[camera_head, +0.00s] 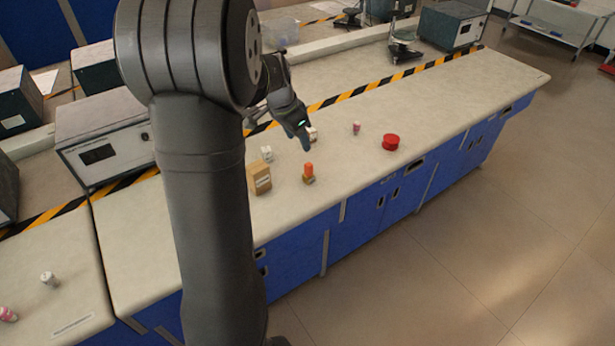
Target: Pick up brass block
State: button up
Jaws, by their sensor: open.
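No block is plainly brass at this size. A small item with an orange top (309,168) and a darker, brownish-gold base (309,180) stands on the bench; the base is the closest match to a brass block. A tan box (260,178) with a pale label stands to its left. My gripper (304,138) is open, above the bench, pointing down and a little farther back than the orange-topped item. It appears apart from that item. A small whitish object (312,133) shows just beside the fingertips; I cannot tell if they touch.
The pale bench (450,105) also holds a red round container (391,142), a small pink item (356,128) and a small white item (267,153). Instrument boxes (105,140) stand behind the striped tape. My arm hides part of the bench's left. The right of the bench is mostly clear.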

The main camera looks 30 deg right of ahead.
aim_at(306, 169)
jog(key=shift+n+t+h, duration=0.4)
jog(key=shift+h, duration=0.2)
jog(key=x, duration=0.5)
jog(key=a+x, duration=0.1)
jog(key=x, duration=0.5)
jog(key=a+f+x, duration=0.1)
jog(key=x, duration=0.5)
jog(key=shift+s+a+f, duration=0.15)
jog(key=shift+s+f, duration=0.1)
jog(key=shift+c, duration=0.2)
grip_shut()
